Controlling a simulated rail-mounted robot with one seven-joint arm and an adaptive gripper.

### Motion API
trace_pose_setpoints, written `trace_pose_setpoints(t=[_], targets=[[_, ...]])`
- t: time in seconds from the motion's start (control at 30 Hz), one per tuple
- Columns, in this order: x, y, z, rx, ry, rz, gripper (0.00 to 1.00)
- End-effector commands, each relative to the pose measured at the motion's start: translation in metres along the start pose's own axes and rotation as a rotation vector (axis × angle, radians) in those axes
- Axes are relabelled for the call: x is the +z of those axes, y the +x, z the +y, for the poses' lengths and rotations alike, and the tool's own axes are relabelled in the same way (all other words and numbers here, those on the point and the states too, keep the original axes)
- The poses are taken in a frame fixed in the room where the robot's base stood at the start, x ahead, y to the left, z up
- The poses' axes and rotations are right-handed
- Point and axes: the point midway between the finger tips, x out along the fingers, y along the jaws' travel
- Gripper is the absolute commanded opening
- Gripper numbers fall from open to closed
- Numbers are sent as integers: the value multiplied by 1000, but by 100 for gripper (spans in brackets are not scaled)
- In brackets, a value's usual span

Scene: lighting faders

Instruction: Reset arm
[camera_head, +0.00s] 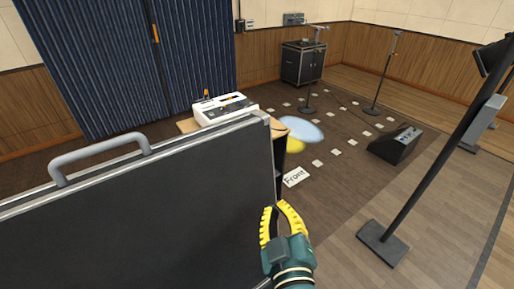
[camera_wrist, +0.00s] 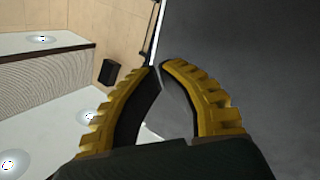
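My gripper (camera_head: 275,206) has curved yellow toothed fingers and shows at the lower middle of the head view, beside the right edge of a large dark panel. In the wrist view my gripper (camera_wrist: 158,67) has its fingertips close together, with a narrow gap showing at the tips and a wider space between the fingers lower down. Nothing is seen held between them. Most of my arm is outside the head view.
The dark panel with a grey handle (camera_head: 98,150) fills the near left. A white console (camera_head: 224,109) stands on a wooden table (camera_head: 187,126) behind it. A black wedge speaker (camera_head: 395,145) and a dark stand (camera_head: 437,166) are at right.

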Motion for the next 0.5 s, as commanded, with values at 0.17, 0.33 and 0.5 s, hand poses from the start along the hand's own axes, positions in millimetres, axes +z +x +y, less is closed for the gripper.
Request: trace_pose_setpoints(t=[0.17, 0.33, 0.5], targets=[[-113, -54, 68, 160, 131, 227, 0], [-166, -131, 112, 258, 393, 401, 0], [-212, -131, 144, 232, 538, 397, 0]])
